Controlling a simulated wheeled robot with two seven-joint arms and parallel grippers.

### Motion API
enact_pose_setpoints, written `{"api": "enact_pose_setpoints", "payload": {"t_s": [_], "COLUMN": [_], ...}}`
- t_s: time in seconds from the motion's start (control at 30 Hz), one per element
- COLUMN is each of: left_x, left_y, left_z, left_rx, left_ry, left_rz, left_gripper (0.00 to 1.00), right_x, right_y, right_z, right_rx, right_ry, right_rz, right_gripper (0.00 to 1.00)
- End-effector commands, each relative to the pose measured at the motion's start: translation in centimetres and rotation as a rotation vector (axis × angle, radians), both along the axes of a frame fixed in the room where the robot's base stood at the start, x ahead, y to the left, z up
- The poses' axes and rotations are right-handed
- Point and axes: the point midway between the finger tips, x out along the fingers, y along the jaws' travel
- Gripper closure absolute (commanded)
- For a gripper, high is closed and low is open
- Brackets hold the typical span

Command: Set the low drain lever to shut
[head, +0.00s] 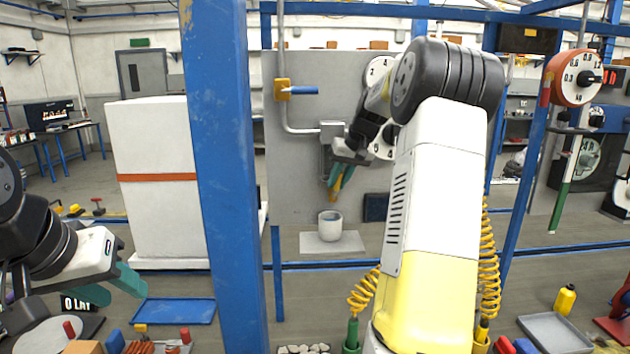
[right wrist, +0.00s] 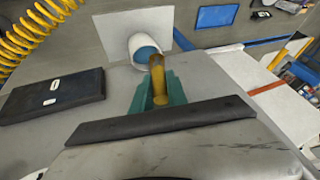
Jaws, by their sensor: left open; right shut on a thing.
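The low drain lever is a yellow handle (head: 337,192) under a grey pipe outlet on the grey panel (head: 290,190). In the right wrist view the yellow lever (right wrist: 158,78) stands between the teal fingers. My right gripper (head: 341,174) is shut on this lever, and my arm hides part of the panel. The lever's pivot is largely hidden by the gripper. A white cup (head: 330,232) stands on a pale plate below the outlet; its inside looks blue in the right wrist view (right wrist: 147,54). My left gripper (head: 118,288) is open and empty at the lower left.
A yellow valve with a blue handle (head: 303,90) sits higher on the pipe. A blue post (head: 225,170) stands left of the panel. A dark block (head: 376,207) is right of the cup. A blue tray (head: 174,311) and small parts lie at the bottom left.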

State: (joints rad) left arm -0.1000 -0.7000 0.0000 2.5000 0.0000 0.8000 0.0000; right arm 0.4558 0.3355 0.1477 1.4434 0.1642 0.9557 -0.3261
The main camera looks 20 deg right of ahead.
Motion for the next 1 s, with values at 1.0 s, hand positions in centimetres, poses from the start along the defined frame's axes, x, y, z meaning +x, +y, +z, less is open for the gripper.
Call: {"api": "enact_pose_setpoints", "payload": {"t_s": [1.0], "left_x": [0.0], "left_y": [0.0], "left_z": [0.0], "left_rx": [0.000], "left_ry": [0.000], "left_rz": [0.000], "left_gripper": [0.59], "right_x": [-1.1], "right_y": [-4.1], "right_z": [-3.7], "right_rx": [0.934], "right_ry": [-0.241], "right_rz": [-0.004], "right_gripper": [1.00]}}
